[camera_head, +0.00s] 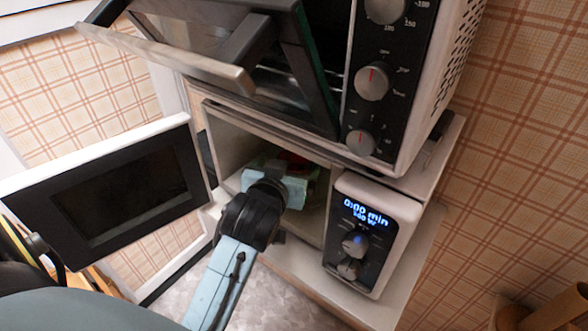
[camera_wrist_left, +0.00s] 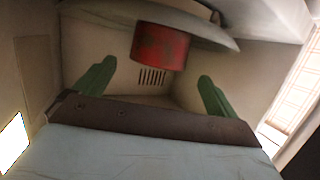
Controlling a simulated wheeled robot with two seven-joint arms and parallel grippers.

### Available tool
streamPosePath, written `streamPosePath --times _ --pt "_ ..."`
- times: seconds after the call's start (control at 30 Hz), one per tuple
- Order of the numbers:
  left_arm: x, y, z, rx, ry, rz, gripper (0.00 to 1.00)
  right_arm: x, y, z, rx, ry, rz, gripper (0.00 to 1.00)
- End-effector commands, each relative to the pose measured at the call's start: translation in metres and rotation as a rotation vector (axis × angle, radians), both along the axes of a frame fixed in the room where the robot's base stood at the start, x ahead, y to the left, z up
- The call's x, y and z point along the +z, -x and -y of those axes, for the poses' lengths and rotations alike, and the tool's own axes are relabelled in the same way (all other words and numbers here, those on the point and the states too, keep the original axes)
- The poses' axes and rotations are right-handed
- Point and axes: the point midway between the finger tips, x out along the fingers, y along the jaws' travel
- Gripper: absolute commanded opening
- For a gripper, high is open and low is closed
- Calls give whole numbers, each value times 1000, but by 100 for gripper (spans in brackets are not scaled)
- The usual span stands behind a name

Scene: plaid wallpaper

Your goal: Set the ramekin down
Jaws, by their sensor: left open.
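The red ramekin (camera_wrist_left: 160,47) is inside the open microwave, resting on a pale round plate (camera_wrist_left: 218,38). In the left wrist view this looks upside down. In the head view only a small red patch of the ramekin (camera_head: 297,158) shows past my gripper. My left gripper (camera_head: 288,168) reaches into the microwave cavity. Its two green fingers are spread wide, one on each side of the ramekin in the wrist view, with clear gaps; it holds nothing. My right gripper is in neither view.
The microwave door (camera_head: 108,188) stands open to the left. The microwave's control panel (camera_head: 365,237) is right of my arm, its display lit. A toaster oven (camera_head: 385,95) with its glass door open sits on top. The cavity walls leave little room around my gripper.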

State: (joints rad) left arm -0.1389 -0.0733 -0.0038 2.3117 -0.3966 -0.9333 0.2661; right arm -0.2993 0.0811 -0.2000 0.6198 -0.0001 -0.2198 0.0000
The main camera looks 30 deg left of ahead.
Motion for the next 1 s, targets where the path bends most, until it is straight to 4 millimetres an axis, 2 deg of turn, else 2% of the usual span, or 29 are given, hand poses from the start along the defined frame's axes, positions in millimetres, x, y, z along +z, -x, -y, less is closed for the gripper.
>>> streamPosePath --times 0.2,0.53,0.9,1.0 --pt "-10 -28 -6 -1 -2 0 96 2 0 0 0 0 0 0" --pt "-12 -33 -7 0 -1 1 95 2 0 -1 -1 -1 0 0" --pt "-12 -33 -7 0 -1 0 46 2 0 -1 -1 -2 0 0" --pt "-12 -33 -7 0 -1 1 42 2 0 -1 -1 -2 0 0"
